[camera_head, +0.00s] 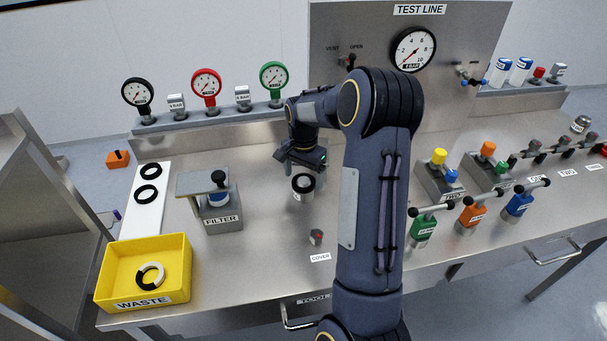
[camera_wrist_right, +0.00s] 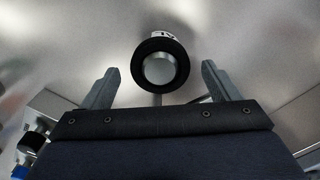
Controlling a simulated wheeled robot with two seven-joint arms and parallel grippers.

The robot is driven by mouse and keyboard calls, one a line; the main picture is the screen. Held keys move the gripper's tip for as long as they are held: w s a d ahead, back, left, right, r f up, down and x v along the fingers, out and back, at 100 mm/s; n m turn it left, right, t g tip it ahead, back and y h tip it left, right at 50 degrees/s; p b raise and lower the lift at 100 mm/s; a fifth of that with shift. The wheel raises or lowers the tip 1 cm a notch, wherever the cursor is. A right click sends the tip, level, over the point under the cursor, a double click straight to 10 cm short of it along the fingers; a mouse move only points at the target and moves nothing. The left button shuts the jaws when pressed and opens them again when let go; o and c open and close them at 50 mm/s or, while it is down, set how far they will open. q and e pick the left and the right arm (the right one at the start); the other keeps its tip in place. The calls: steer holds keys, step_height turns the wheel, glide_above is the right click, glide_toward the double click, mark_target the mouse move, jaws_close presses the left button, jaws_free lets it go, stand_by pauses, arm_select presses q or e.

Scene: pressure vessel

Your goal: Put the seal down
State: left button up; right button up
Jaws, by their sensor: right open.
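A black ring seal (camera_head: 295,186) sits around the top of a short, pale, labelled cylinder on the steel bench. In the right wrist view the seal (camera_wrist_right: 160,91) circles a shiny round metal top. My right gripper (camera_head: 301,160) is just behind the cylinder in the head view. Its two fingers (camera_wrist_right: 159,84) are open, spread on either side of the seal with clear gaps, and it holds nothing. Two more black seals (camera_head: 141,194) lie on a white strip at the left. My left gripper is out of view.
A yellow waste bin (camera_head: 117,287) at the front left holds a dark-and-white ring. The filter block (camera_head: 222,224) stands left of the cylinder. A small red-topped cover piece (camera_head: 316,237) is in front. Gauges line the back, and valves (camera_head: 425,228) stand right of my arm.

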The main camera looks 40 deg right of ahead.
steer(key=shift+r+p, duration=0.5)
steer(key=shift+r, duration=0.15)
step_height(320, 180, up, 11)
steer(key=b, duration=0.1)
steer(key=s+a+r+n+t, duration=0.2)
steer(key=s+a+r+n, duration=0.1)
steer(key=s+a+r, duration=0.15)
steer(key=s+a+f+n+t+y, duration=0.1)
steer(key=s+a+f+n+y, duration=0.1)
steer(key=s+a+n, duration=0.3)
steer(key=s+a+f+n+t+y, duration=0.1)
steer(key=s+a+n, duration=0.4)
steer(key=s+a, duration=0.7)
steer(key=a+f+t, duration=0.1)
steer(key=a+f, duration=0.1)
steer(key=a, duration=0.1)
steer(key=shift+s+a+f+n+t+y, duration=0.15)
steer(key=shift+s+a+n+t+y, duration=0.15)
steer(key=shift+n+y, duration=0.1)
steer(key=shift+d, duration=0.1)
